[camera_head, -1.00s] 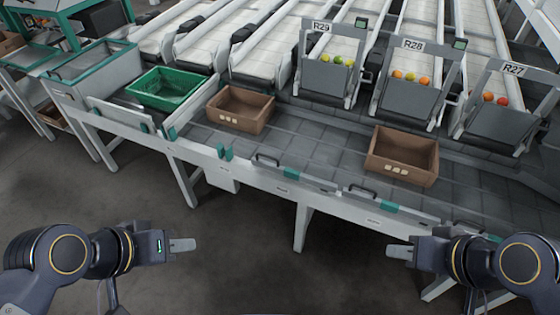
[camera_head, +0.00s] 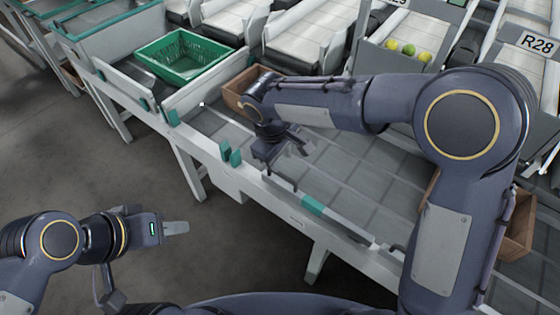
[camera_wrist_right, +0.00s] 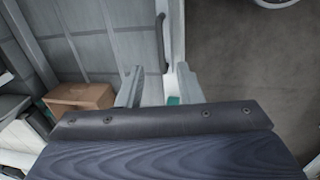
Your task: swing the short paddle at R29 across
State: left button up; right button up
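A short paddle with a teal block (camera_head: 313,205) lies along the front rail of the grey conveyor bed, below the R29 lane. Its dark handle shows beside the rail in the right wrist view (camera_wrist_right: 162,42). My right gripper (camera_head: 284,160) hangs over this rail near the handle, pointing down. In the right wrist view its two fingers (camera_wrist_right: 159,90) are apart, with the pale rail and a teal piece showing between and below them. Contact cannot be told. The R29 sign (camera_head: 400,3) is cut by the top edge. My left gripper (camera_head: 176,228) is out over the floor, away from the bed.
A brown crate (camera_head: 236,88) stands on the bed, partly behind my right arm; another brown crate (camera_head: 518,225) is mostly hidden by it. A green crate (camera_head: 185,55) stands at the left. Upright teal pieces (camera_head: 230,154) stand on the rail.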

aim_at(283, 175)
jog(key=f, duration=0.2)
jog(key=w+f+b, duration=0.1)
jog(key=f, duration=0.4)
jog(key=shift+w+d+f, duration=0.15)
jog(key=shift+d+f, duration=0.15)
jog(key=shift+f, duration=0.1)
grip_shut()
